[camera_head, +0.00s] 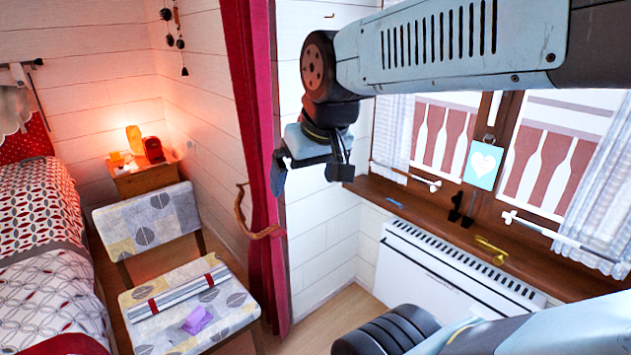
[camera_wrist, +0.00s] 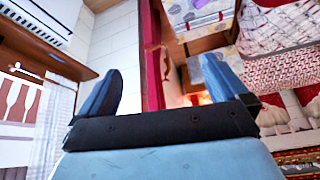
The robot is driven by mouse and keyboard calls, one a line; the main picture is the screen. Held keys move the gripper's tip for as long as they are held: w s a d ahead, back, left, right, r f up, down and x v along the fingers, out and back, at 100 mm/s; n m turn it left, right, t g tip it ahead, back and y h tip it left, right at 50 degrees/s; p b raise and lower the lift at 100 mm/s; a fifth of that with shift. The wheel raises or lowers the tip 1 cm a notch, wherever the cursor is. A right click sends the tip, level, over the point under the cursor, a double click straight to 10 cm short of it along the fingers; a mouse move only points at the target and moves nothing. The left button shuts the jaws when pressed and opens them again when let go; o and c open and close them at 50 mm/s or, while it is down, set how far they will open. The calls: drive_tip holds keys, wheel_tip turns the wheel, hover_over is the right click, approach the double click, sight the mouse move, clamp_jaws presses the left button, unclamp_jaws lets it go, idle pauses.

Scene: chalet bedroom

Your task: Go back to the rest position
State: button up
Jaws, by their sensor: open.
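My gripper (camera_head: 312,178) hangs in the air in front of the red curtain and the white wall in the head view. Its two fingers point down and stand apart, with nothing between them. In the wrist view my gripper (camera_wrist: 157,92) also shows two spread blue-grey fingers with an empty gap. My arm reaches in from the upper right of the head view. No object touches the gripper.
A chair (camera_head: 175,309) with a striped roll (camera_head: 180,293) and a purple item (camera_head: 199,320) stands lower left. A bed (camera_head: 45,240) is at far left. A nightstand (camera_head: 145,178) holds a glowing lamp. The red curtain (camera_head: 262,160) and windowsill (camera_head: 440,208) flank the gripper; a white heater (camera_head: 450,275) is below.

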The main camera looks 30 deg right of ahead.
drive_tip(key=shift+s+d+f, duration=0.1)
drive_tip(key=shift+s+d, duration=0.05)
drive_tip(key=shift+s, duration=0.45)
drive_tip(key=shift+s+d+f, duration=0.1)
drive_tip(key=shift+s+d, duration=0.05)
drive_tip(key=shift+s, duration=0.4)
